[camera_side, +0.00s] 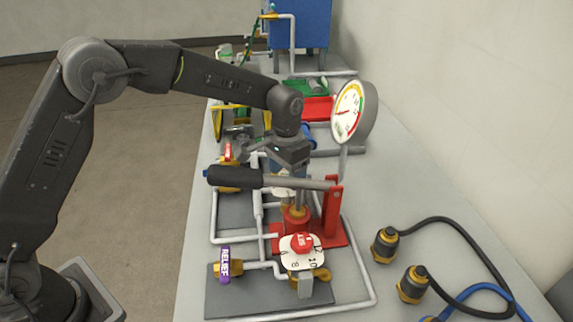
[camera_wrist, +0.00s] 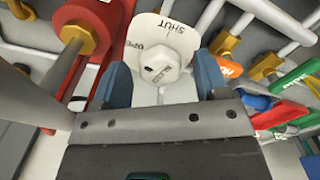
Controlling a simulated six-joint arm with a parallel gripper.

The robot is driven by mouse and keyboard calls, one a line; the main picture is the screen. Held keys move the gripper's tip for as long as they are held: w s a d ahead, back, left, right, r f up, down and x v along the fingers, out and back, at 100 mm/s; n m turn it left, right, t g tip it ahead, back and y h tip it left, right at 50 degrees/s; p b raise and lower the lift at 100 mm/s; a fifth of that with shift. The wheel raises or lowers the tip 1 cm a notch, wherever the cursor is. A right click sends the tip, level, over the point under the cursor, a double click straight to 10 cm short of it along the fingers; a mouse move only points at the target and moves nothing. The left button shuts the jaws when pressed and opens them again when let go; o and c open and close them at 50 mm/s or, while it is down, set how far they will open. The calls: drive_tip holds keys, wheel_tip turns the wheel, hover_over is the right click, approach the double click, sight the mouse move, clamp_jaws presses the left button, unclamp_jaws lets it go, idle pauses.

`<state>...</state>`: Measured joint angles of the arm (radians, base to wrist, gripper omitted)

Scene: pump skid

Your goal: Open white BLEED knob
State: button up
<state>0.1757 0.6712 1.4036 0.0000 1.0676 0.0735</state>
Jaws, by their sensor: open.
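The white knob (camera_wrist: 160,68), with a dark mark on its face, sits on a white plate (camera_wrist: 150,28) lettered SHUT and a second word at the left that is hard to read. My gripper (camera_wrist: 163,84) has its blue fingers apart, one on each side of the knob. I cannot tell whether either finger touches it. In the side view my gripper (camera_side: 287,158) points down above the skid, just behind the black pump handle (camera_side: 236,177). That handle and my gripper hide most of the knob there.
The red pump stand (camera_side: 332,210) and its steel rod are close to my gripper. A red knob (camera_side: 302,242) and a purple RELIEF lever (camera_side: 224,264) are nearer the camera. A gauge (camera_side: 348,112) stands at the right. Pipes and an orange lever (camera_wrist: 228,67) lie nearby.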

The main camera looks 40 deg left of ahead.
wheel_tip(320, 180, up, 14)
idle(0.5)
drive_tip(key=shift+f, duration=0.1)
drive_tip(key=m+t+h, duration=0.3)
drive_tip(key=m+t, duration=0.1)
drive_tip(key=m, duration=0.1)
approach(286, 175)
drive_tip(key=x, duration=0.9)
drive_tip(key=shift+w+d+f, duration=0.1)
drive_tip(key=shift+c, duration=0.5)
drive_tip(key=c, duration=0.8)
drive_tip(key=shift+n, duration=0.3)
